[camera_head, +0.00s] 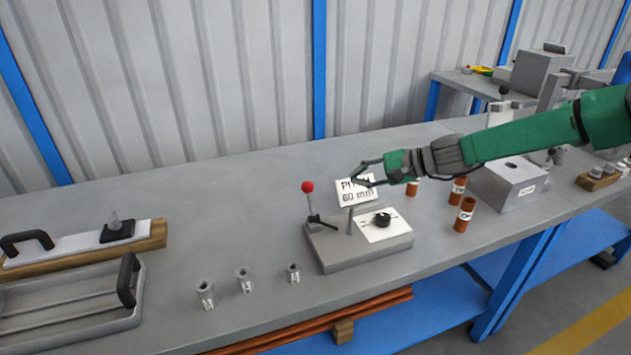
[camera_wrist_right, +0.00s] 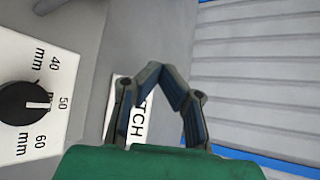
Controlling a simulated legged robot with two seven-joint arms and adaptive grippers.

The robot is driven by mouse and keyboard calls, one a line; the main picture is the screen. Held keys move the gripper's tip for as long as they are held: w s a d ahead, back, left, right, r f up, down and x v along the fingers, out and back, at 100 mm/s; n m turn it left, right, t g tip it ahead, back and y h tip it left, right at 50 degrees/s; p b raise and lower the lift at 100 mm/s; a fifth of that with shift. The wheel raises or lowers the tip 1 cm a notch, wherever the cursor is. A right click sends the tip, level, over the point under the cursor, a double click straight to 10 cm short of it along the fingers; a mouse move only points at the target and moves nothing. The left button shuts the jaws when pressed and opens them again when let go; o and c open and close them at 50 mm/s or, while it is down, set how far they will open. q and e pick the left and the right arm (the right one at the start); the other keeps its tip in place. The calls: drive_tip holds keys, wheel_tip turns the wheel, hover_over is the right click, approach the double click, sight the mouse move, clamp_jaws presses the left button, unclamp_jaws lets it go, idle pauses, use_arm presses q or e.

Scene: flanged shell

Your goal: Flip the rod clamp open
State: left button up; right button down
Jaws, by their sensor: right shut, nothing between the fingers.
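A grey fixture block (camera_head: 365,256) stands on the bench. At its left end a thin upright lever carries a red ball knob (camera_head: 307,187), with a black piece (camera_head: 316,219) at its foot. I cannot tell from this whether the clamp is open or shut. A white plate with a black dial (camera_head: 382,220) sits on the block; the dial (camera_wrist_right: 24,103) also shows in the right wrist view. My right gripper (camera_head: 355,174) is shut and empty, over the "PITCH 60 mm" sign (camera_head: 350,195), right of the red knob and apart from it. My left gripper is out of view.
Several small grey sleeves (camera_head: 244,280) stand left of the fixture. Brown tubes (camera_head: 465,214) and a grey box (camera_head: 510,184) stand on the right. A tray (camera_head: 75,305) with black handles lies at the far left. The bench (camera_head: 215,215) behind the sleeves is clear.

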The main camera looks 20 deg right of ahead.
sight(310, 201)
drive_tip(key=b+x, duration=0.1)
drive_tip(key=x, duration=0.9)
drive_tip(key=shift+s+a, duration=0.1)
drive_tip(key=shift+a, duration=0.05)
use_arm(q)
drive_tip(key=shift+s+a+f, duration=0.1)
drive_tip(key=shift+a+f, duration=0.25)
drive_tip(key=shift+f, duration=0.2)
use_arm(e)
drive_tip(key=s+a+r, duration=0.2)
drive_tip(key=shift+s+a+r, duration=0.1)
drive_tip(key=shift+s+r, duration=0.05)
drive_tip(key=shift+s, duration=0.2)
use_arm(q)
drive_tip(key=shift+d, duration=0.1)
